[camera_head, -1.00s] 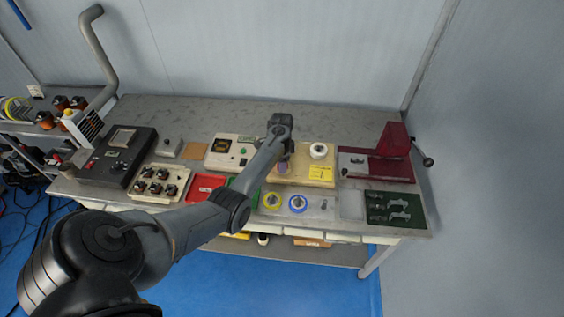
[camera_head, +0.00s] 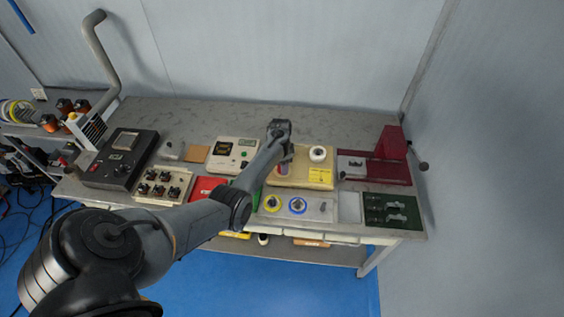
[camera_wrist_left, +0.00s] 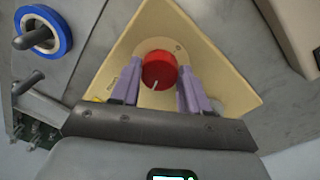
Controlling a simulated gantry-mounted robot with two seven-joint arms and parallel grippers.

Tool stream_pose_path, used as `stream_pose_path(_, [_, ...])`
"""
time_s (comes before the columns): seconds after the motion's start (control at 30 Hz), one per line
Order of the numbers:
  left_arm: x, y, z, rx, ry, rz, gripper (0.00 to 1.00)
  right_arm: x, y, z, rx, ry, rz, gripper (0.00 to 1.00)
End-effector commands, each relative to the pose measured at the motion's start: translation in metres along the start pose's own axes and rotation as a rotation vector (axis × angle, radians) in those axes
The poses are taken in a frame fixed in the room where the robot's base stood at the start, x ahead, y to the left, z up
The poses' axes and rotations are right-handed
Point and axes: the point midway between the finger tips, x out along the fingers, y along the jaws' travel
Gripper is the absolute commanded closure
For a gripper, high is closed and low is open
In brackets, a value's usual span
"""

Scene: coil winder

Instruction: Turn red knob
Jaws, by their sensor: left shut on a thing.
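The red knob (camera_wrist_left: 160,70) stands on a cream-coloured board (camera_wrist_left: 135,45), seen from above in the left wrist view with a pale line on its top near the lower edge. The purple fingers of my left gripper (camera_wrist_left: 159,82) lie on either side of the knob and are shut on it. In the head view the same board (camera_head: 318,183) sits mid-bench, and my left gripper (camera_head: 283,168) is over its left part, where my wrist hides most of the knob. My right gripper is not in view.
A white roll (camera_head: 318,154) stands on the board near a yellow label (camera_head: 320,175).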

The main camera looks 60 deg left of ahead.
Motion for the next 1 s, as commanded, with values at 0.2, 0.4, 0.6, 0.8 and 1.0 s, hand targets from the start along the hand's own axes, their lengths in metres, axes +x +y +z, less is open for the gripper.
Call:
stream_pose_path(0.2, [-0.004,0.001,0.000,-0.205,0.011,0.003,0.85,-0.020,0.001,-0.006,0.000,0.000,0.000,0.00])
stream_pose_path(0.4, [-0.004,0.002,0.000,-0.395,0.022,0.003,0.85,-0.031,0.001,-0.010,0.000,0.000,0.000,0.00])
stream_pose_path(0.6, [-0.003,0.002,0.000,-0.585,0.033,0.002,0.85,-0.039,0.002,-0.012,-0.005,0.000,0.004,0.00])
stream_pose_path(0.8, [-0.003,0.003,0.000,-0.775,0.044,0.003,0.85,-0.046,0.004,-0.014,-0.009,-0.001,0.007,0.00])
stream_pose_path(1.0, [-0.002,0.003,0.000,-0.965,0.055,0.003,0.85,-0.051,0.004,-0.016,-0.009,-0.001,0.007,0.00])
